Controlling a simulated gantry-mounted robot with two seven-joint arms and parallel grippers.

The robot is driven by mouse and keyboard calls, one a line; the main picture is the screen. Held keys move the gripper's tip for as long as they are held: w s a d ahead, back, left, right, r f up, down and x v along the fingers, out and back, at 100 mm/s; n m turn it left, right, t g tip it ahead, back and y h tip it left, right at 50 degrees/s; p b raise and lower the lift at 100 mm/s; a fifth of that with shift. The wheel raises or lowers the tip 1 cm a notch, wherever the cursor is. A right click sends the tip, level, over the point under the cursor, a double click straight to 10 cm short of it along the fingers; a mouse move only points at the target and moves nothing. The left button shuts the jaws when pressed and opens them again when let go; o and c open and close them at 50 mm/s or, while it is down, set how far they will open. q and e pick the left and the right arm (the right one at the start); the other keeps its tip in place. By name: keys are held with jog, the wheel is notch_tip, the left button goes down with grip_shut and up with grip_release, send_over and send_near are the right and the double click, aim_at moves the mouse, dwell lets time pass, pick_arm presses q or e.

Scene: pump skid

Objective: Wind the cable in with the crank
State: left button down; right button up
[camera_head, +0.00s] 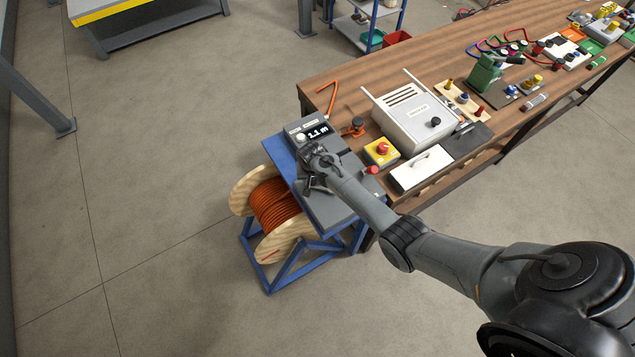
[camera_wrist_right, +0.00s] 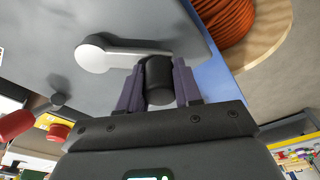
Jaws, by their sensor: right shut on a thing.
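The crank shows in the right wrist view as a light metal arm (camera_wrist_right: 120,52) with a black knob (camera_wrist_right: 158,80) at its end. My right gripper (camera_wrist_right: 160,84) is shut on this knob, one finger on each side. In the head view my right gripper (camera_head: 318,178) is over the grey winder box (camera_head: 322,212), and it hides most of the crank. The orange cable (camera_head: 272,207) is wound on a wooden drum (camera_head: 243,197) in a blue frame (camera_head: 285,265). A display (camera_head: 318,132) on the box reads 1.1 m. My left gripper is not in view.
A wooden workbench (camera_head: 345,78) adjoins the winder on the right. A yellow box with a red button (camera_head: 381,151), a red knob (camera_head: 371,170), a white panel with a handle (camera_head: 420,170) and a grey cabinet (camera_head: 408,112) are close by. The floor to the left is clear.

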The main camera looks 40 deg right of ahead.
jog(key=shift+s+a+f, duration=0.1)
jog(key=shift+s+f, duration=0.05)
jog(key=shift+f, duration=0.1)
jog(key=shift+c, duration=0.6)
